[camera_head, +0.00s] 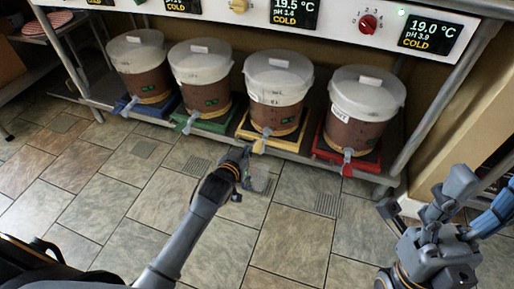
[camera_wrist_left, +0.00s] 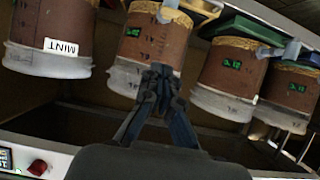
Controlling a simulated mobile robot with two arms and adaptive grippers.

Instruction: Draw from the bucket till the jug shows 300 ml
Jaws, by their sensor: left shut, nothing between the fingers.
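Several brown-filled buckets with whitish lids stand in a row on a low shelf, each with a tap at its front. My left gripper (camera_head: 244,156) is shut and empty, just left of and below that tap in the head view. The left wrist view is upside down and shows the shut fingers (camera_wrist_left: 159,76) in front of the same bucket (camera_wrist_left: 153,43).
The red-tray bucket (camera_head: 364,105) is at right, the green-tray bucket (camera_head: 201,75) and blue-tray bucket (camera_head: 139,65) at left. A panel (camera_head: 343,26) with displays and knobs runs above. The shelf edge (camera_head: 300,157) lies below the taps. The tiled floor (camera_head: 150,205) is mostly clear.

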